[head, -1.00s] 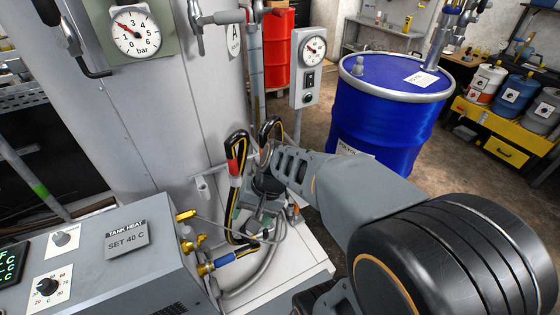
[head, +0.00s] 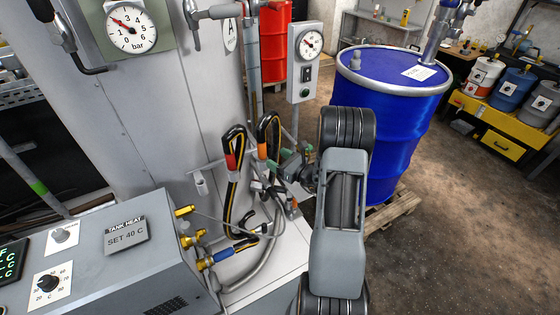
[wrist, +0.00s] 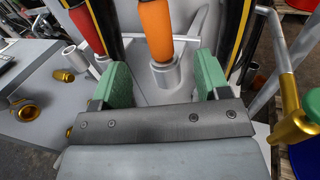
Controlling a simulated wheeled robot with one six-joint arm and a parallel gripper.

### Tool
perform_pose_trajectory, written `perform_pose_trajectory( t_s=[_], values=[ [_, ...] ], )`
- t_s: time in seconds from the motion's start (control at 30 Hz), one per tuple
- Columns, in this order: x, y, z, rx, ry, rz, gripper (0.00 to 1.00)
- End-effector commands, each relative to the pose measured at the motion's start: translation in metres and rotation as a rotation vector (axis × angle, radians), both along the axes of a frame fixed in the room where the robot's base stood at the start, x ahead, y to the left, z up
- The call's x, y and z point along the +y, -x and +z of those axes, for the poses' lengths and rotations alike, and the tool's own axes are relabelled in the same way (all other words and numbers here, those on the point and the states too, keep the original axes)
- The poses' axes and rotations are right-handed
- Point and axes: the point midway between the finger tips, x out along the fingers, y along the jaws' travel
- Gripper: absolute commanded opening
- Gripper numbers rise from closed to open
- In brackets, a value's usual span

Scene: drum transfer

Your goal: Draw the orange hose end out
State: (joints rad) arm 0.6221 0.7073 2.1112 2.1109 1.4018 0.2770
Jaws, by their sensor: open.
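The orange hose end (head: 262,151) hangs on the grey panel beside the red hose end (head: 231,161), each on a black hose with a yellow stripe. In the wrist view the orange hose end (wrist: 156,30) sits upright in a grey cup holder (wrist: 167,72). My gripper (head: 277,158) is beside it in the head view. In the wrist view my gripper (wrist: 158,78) is open, its green pads on either side of the holder and orange sleeve, with gaps on both sides. The red hose end (wrist: 77,30) is outside the left pad.
Brass fittings (head: 193,240) and the tank heat box (head: 130,260) are at lower left. A gauge post (head: 305,65) stands behind the hoses. A blue drum (head: 385,120) stands on a pallet to the right.

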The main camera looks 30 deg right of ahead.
Motion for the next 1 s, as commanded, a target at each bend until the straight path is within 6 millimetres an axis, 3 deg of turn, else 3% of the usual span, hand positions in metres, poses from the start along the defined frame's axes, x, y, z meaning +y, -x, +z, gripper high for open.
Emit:
perform_pose_trajectory(
  t_s=[0.6,1.0],
  values=[
    [0.026,-0.06,-0.001,-0.001,0.003,0.005,0.69],
    [0.031,-0.072,0.0,0.001,0.001,0.004,0.69]
  ],
)
